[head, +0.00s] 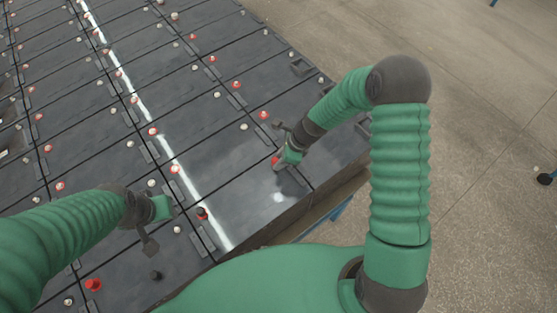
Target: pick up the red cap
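Several red caps sit on the dark battery tops. One red cap (275,160) is right at the tip of my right gripper (281,163), near the front right edge of the batteries. The gripper points down at it and partly covers it. I cannot tell whether the fingers are around it or beside it. My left gripper (150,240) hangs over the batteries at lower left, its fingers too dark and small to read. A larger red cap (93,284) is at the bottom left. Another red cap (202,213) stands right of the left gripper.
Rows of black batteries (225,185) with red and pale terminals fill the left and middle. Open concrete floor (490,200) lies right, beyond the batteries' edge.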

